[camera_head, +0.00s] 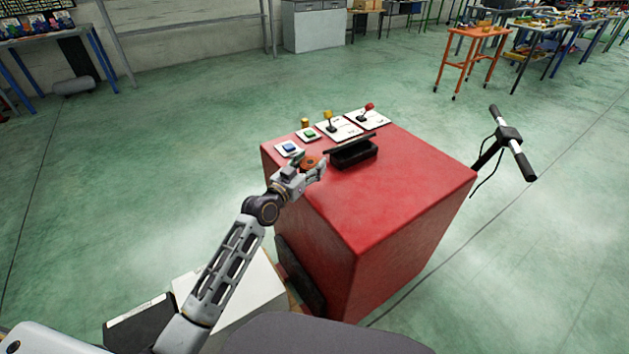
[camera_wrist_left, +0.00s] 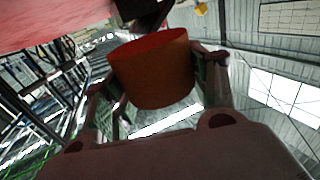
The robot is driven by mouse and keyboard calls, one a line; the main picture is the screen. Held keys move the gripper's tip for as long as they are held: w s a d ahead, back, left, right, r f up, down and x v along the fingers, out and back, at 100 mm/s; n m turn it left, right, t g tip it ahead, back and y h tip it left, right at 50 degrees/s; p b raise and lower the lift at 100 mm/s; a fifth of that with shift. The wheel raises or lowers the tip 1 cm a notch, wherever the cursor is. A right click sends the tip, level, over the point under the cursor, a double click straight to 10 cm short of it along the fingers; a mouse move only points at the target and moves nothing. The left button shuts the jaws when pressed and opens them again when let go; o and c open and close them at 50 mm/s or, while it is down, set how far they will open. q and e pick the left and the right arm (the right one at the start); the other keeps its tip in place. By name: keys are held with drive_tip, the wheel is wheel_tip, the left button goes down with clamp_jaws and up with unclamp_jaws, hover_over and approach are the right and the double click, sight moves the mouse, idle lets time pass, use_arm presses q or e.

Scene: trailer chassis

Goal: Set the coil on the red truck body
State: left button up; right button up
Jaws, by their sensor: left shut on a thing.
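The coil (camera_head: 309,162) is a short orange-brown cylinder at the end of my left gripper (camera_head: 312,170). In the left wrist view the coil (camera_wrist_left: 152,75) fills the space between the two fingers, which are shut on its sides. The red truck body (camera_head: 400,200) is a large red block with a flat top in the middle of the head view. The coil appears over the left part of this top, left of a black open tray; whether it touches the surface cannot be told. The gripper hides part of the coil. My right gripper is not in view.
On the red top stand the black tray (camera_head: 353,155), a blue button (camera_head: 290,148), a green button (camera_head: 309,134), a yellow joystick (camera_head: 328,117) and a red joystick (camera_head: 369,108). A black handlebar (camera_head: 508,135) stands to the right. The front right of the top is bare.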

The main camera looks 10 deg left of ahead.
sight(310, 158)
use_arm(q)
drive_tip(key=w+r+m+h+b, duration=0.1)
drive_tip(key=w+r+b, duration=0.2)
drive_tip(key=w+r, duration=0.1)
drive_tip(key=shift+w+r+g+h, duration=0.35)
drive_tip(key=shift+w+g+h, duration=0.05)
drive_tip(key=shift+w, duration=0.4)
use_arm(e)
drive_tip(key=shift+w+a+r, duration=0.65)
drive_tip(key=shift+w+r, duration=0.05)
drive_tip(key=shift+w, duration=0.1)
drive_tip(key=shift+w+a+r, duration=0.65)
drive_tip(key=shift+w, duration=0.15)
use_arm(q)
drive_tip(key=shift+d+f, duration=0.1)
wheel_tip(310, 158, down, 5)
drive_tip(key=shift+b, duration=0.65)
drive_tip(key=shift+f, duration=0.35)
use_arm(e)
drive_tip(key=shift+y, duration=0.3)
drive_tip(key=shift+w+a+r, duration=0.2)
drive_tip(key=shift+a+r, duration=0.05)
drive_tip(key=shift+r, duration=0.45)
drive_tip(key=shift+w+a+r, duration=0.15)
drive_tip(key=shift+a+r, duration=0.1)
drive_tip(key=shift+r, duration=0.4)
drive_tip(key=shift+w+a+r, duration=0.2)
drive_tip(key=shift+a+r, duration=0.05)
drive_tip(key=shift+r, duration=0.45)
